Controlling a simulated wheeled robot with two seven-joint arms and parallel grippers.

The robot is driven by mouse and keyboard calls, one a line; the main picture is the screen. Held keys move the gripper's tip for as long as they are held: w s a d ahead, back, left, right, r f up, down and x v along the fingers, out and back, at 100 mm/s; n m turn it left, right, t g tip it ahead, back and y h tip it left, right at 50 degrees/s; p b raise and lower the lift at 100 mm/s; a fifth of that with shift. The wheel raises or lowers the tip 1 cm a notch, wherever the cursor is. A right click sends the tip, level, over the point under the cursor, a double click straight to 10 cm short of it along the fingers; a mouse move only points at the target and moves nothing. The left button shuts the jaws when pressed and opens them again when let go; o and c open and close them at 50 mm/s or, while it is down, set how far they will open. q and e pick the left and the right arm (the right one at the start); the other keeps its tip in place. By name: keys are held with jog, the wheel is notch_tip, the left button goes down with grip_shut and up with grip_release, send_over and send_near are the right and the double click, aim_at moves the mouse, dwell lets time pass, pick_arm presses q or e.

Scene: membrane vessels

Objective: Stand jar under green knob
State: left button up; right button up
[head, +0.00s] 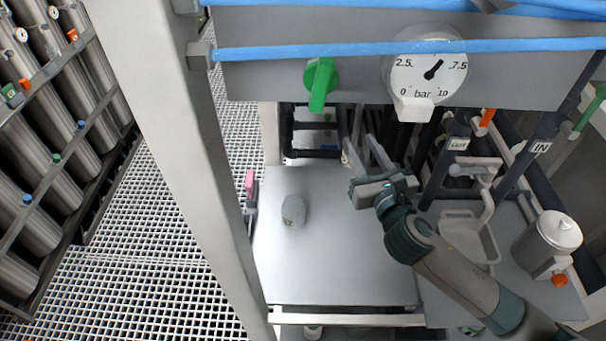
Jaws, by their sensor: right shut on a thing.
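The green knob (320,84) is on the front of the grey panel, its handle pointing down. A small grey-green jar-like vessel (293,211) stands on the pale board below the panel, a little left of the knob in the picture. My right gripper (366,187) is above the board's right side, clear of that vessel and to its right. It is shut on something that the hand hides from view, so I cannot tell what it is. My left gripper is not in view.
The pale board (335,270) is clear in front. A pressure gauge (430,75) and blue pipes (300,52) are above. A pink-handled thing (250,183) is by the left post. A grey tray (447,217) and a lidded canister (546,242) are at the right.

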jog(key=w+a+f+n+g+y, duration=0.2)
jog(key=w+a+n+y, duration=0.1)
jog(key=w+a+y, duration=0.1)
jog(key=w+a+f+n+g+y+p, duration=0.1)
jog(key=w+a+f+n+g+y, duration=0.1)
jog(key=w+a, duration=0.4)
jog(key=shift+w+a+f+n+g+y, duration=0.25)
jog(key=shift+a+f+n+y, duration=0.3)
jog(key=shift+a+y, duration=0.5)
jog(key=shift+d, duration=0.1)
jog(key=shift+f+b, duration=0.45)
jog(key=shift+f, duration=2.45)
jog(key=shift+f, duration=2.1)
jog(key=shift+f+b, duration=0.1)
jog(key=shift+b, duration=0.2)
